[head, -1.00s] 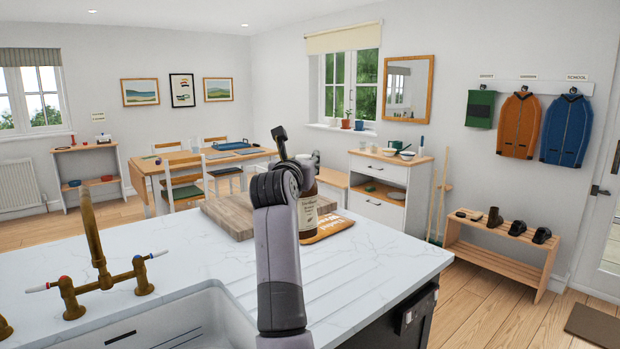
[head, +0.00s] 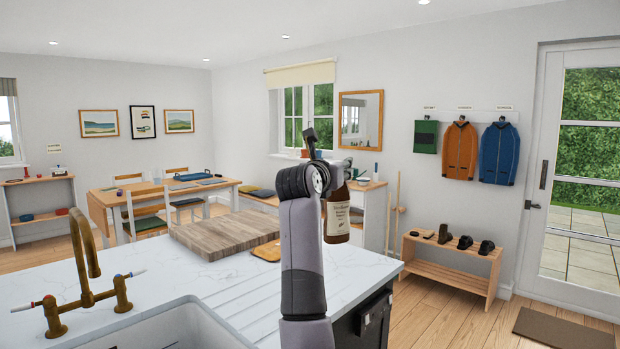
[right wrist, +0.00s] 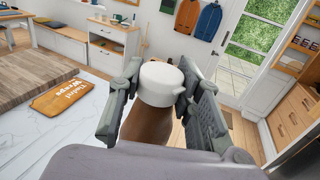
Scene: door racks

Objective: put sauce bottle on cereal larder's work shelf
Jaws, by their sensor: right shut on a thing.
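The sauce bottle (head: 337,218) is brown with a cream label. It hangs upright in the head view, in front of the white drawer unit and clear of the worktop. In the right wrist view its white cap (right wrist: 160,84) and brown neck sit between the fingers. My right gripper (head: 318,158) is shut on the bottle near its top; both finger pads show in the right wrist view (right wrist: 162,92). My arm hides part of the bottle's left side in the head view. My left gripper is not in view. I cannot tell which piece of furniture is the cereal larder.
A shoe bench (head: 450,262) stands by the wall. Wooden drawers (right wrist: 296,105) and shelves show at the right wrist view's right edge. Open floor lies right of the worktop.

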